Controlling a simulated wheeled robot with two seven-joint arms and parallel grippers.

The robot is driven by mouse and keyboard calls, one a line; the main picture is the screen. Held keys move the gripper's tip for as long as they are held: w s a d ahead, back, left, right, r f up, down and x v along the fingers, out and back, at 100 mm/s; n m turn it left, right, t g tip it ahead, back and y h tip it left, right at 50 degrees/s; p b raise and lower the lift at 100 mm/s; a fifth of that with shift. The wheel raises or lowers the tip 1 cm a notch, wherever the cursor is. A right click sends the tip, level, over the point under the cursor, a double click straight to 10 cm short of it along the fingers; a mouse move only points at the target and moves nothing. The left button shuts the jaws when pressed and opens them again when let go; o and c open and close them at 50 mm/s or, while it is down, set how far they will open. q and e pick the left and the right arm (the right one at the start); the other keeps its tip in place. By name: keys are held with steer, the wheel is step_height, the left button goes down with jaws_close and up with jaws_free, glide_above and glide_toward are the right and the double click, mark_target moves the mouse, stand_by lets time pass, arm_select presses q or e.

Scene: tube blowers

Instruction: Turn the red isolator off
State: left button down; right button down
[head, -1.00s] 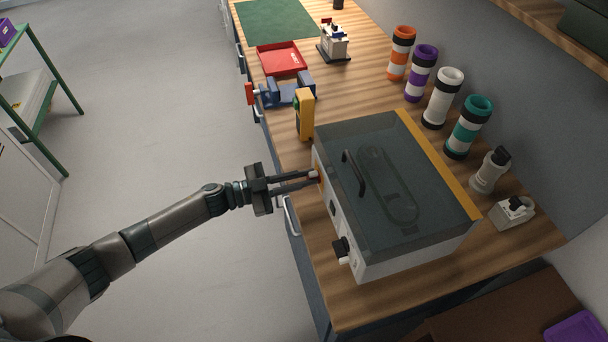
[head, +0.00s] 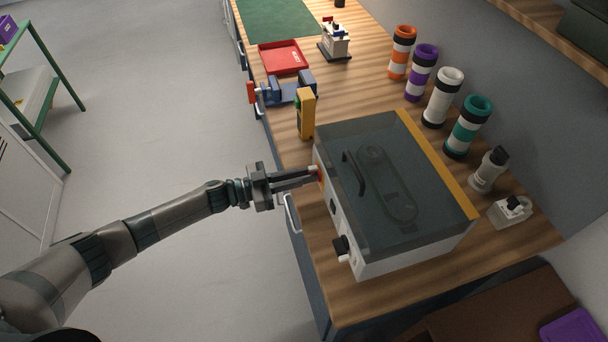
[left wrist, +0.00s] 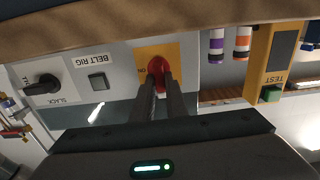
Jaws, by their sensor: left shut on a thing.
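The red isolator (left wrist: 157,68) is a red knob on a yellow plate (left wrist: 146,52) on the front panel of the belt rig (head: 358,262). An "ON" label shows beside it in the left wrist view. My left gripper (head: 317,170) reaches the panel from the left; its fingers are close together and shut on the red knob. The gripper shows in the left wrist view too (left wrist: 162,80), where the fingertips cover part of the knob. In the head view the fingers mostly hide the knob. My right gripper is not in view.
The rig has a dark clear lid with a handle (head: 353,172) and a black selector knob (left wrist: 42,85). A yellow tester (head: 306,114) stands just beyond the rig. A vise (head: 290,90), red tray (head: 283,57) and several banded tubes stand farther along the bench.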

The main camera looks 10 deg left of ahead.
arm_select(q)
steer(key=c, duration=1.8)
jaws_free()
steer(key=shift+o, duration=0.2)
steer(key=shift+a, duration=0.1)
steer(key=shift+s+a+f+b, duration=0.2)
steer(key=shift+a+b, duration=0.1)
steer(key=shift+a, duration=0.15)
steer(key=b+v, duration=0.6)
steer(key=v, duration=1)
steer(key=shift+a, duration=0.15)
